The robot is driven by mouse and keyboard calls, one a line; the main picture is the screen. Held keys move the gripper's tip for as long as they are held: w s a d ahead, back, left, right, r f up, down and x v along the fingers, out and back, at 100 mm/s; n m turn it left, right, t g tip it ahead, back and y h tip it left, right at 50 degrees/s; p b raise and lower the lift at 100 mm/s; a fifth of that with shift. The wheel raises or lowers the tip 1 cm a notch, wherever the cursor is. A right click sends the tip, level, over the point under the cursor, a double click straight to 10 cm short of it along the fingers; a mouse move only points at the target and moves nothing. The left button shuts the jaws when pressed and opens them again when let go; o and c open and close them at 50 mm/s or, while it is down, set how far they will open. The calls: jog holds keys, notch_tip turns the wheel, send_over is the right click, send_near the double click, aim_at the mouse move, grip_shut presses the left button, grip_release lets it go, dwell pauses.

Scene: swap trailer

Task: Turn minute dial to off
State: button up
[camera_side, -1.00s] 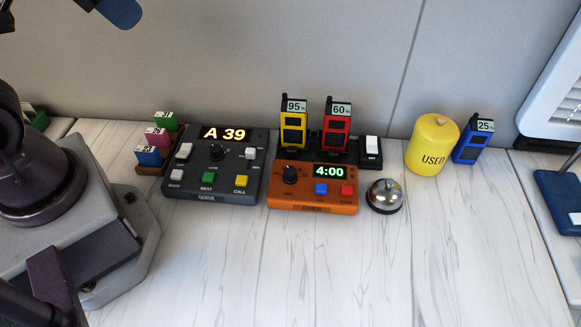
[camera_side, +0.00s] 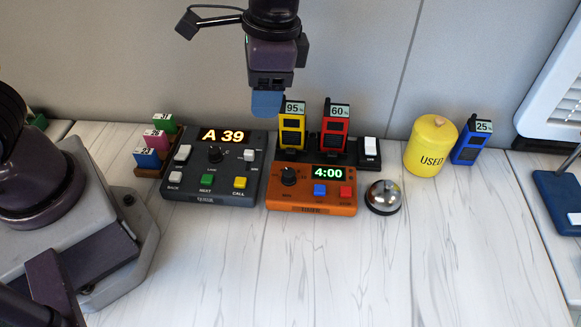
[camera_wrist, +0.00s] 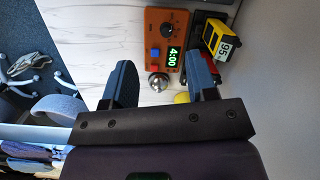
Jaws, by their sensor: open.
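The orange timer box (camera_side: 311,209) stands on the table and its display reads 4:00. Its black round dial (camera_side: 289,176) is at the upper left of its face, beside the display. A blue and a red button sit below the display. In the wrist view the timer (camera_wrist: 180,18) and its dial (camera_wrist: 168,31) show beyond the fingers. My gripper (camera_side: 267,103) hangs above and behind the timer, in front of the wall, touching nothing I can see. In the wrist view my gripper's two blue fingers (camera_wrist: 162,82) are spread apart and empty.
A dark queue box (camera_side: 222,199) showing A 39 stands left of the timer. A silver bell (camera_side: 384,197) stands to the right. Yellow (camera_side: 291,132) and red (camera_side: 335,134) handsets stand behind, with a yellow USED canister (camera_side: 431,146) farther right. The front table is clear.

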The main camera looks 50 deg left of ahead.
aim_at(289, 172)
jog(key=w+d+f+m+g+y, duration=0.1)
jog(key=w+d+f+m+y, duration=0.2)
jog(key=w+d+f+m, duration=0.3)
jog(key=shift+n, duration=0.3)
jog(key=x, duration=1.4)
jog(key=shift+w+d+f, duration=0.1)
jog(key=shift+w, duration=0.1)
jog(key=shift+h, duration=0.3)
jog(key=c, duration=0.9)
